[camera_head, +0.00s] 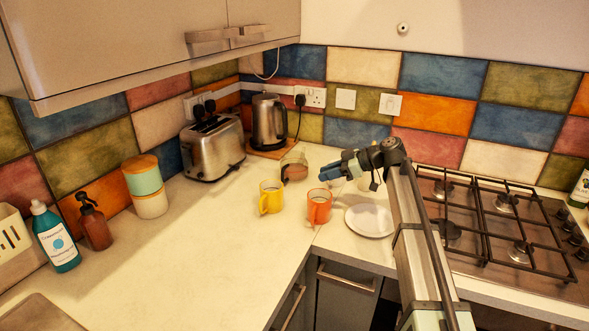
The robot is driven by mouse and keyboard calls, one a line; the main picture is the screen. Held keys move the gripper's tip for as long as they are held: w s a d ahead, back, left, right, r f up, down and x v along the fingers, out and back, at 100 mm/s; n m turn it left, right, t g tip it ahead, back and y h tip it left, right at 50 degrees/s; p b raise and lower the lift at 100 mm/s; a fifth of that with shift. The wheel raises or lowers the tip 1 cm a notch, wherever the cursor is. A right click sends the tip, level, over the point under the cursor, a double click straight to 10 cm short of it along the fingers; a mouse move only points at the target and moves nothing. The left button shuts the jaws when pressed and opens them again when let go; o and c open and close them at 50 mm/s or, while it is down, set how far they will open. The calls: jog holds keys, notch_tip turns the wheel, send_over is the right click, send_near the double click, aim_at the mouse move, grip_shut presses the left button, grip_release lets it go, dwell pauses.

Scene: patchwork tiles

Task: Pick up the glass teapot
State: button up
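My gripper (327,172) reaches in from the right above the counter, with its bluish fingers pointing left. From this angle I cannot tell whether the fingers are apart or closed. A pale, see-through shape (337,186) shows just under the fingers, behind the orange mug. It may be part of the glass teapot, but it is too small and covered to be sure. I cannot tell whether the gripper touches it. A clear glass jar with a brown end (294,168) lies or leans left of the fingers, apart from them.
A yellow mug (271,198), an orange mug (319,207) and a white plate (369,221) stand in front of the gripper. A toaster (213,147) and a kettle (269,122) stand behind left. A gas hob (510,225) is right.

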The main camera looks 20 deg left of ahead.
jog(key=y, duration=0.1)
send_near(294, 165)
jog(key=s+d, duration=0.3)
jog(key=s, duration=0.1)
jog(key=shift+m+t, duration=0.3)
jog(key=x, duration=0.8)
jog(key=shift+s+f, duration=0.2)
jog(key=shift+s, duration=0.05)
jog(key=shift+x, duration=2.7)
jog(key=shift+s, duration=0.15)
grip_shut()
jog(key=shift+r, duration=0.15)
